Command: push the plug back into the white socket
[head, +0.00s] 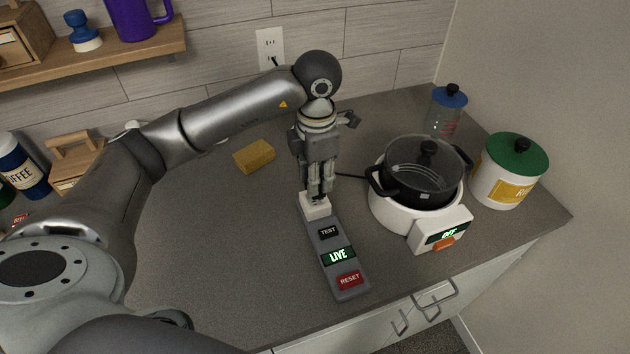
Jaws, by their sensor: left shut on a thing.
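My left gripper (319,193) points down over the white socket (314,207) at the far end of a grey strip unit (322,248). It is shut on the dark plug (318,198), which is mostly hidden between the fingers. The plug is at the top of the socket; I cannot tell how deep it sits. A black cord (350,175) runs from behind the gripper toward the stove. The strip carries a TEST button, a green lit LIVE display (338,255) and a red RESET button (348,280). My right gripper is not in view.
A white coil stove (392,212) with a lidded black pot (418,178) stands right of the strip, its display reading OFF. A green-lidded canister (508,172) and blue-lidded jar (444,112) stand beyond. A yellow sponge (254,156) lies left. A wall outlet (270,48) is behind.

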